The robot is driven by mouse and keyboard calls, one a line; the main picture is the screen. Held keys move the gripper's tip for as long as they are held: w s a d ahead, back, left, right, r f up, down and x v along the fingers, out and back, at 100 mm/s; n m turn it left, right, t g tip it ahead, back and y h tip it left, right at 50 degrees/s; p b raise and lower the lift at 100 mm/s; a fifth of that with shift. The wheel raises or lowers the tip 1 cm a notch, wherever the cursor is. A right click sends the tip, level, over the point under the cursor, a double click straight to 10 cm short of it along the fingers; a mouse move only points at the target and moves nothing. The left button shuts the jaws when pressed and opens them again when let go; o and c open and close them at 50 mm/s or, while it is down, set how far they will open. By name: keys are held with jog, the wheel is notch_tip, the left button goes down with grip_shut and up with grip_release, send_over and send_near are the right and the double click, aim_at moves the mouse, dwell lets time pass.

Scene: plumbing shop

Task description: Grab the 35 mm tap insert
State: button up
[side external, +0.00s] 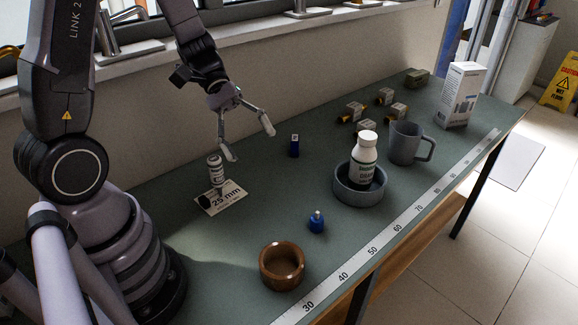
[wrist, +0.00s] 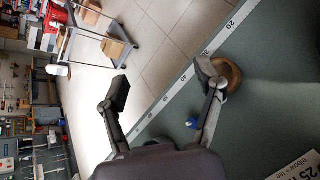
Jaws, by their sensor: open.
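A small blue part (side external: 316,222) with a pale stem on top stands on the green bench between the wooden bowl and the grey dish. It looks like a tap insert; I cannot read a size on it. It also shows in the wrist view (wrist: 191,123), beside my right-hand finger. My gripper (side external: 249,139) is open and empty above the bench, up and left of the blue part in the side view. In the wrist view its fingers (wrist: 163,80) are spread wide.
A small canister (side external: 216,171) stands on a "25 mm" card (side external: 232,196). A wooden bowl (side external: 282,280) sits near the front edge. A grey dish (side external: 346,191) holds a white bottle (side external: 363,158). A mug (side external: 405,144), a white box (side external: 461,95) and several small yellow-and-black parts stand farther right.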

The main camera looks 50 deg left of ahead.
jog(key=w+a+f+n+t+h, duration=0.1)
jog(key=w+a+f+n+t, duration=0.1)
jog(key=w+f+n+t, duration=0.4)
jog(key=w+a+f+n+t, duration=0.1)
jog(key=a+f+n+t, duration=0.15)
jog(key=f+n, duration=0.6)
jog(key=n+t+y, duration=0.2)
send_near(316, 218)
jog(key=v, duration=0.3)
jog(key=shift+a+f+g, duration=0.1)
jog(key=shift+a+g, duration=0.1)
jog(key=shift+g, duration=0.05)
jog(key=shift+w+d+f+n, duration=0.15)
jog(key=shift+f+n, duration=0.1)
jog(key=shift+f, duration=0.15)
jog(key=shift+y, duration=0.3)
jog(key=x, duration=1.3)
jog(key=shift+w+d+r, duration=0.1)
jog(key=shift+d, duration=0.05)
grip_shut()
jog(key=shift+r, duration=0.15)
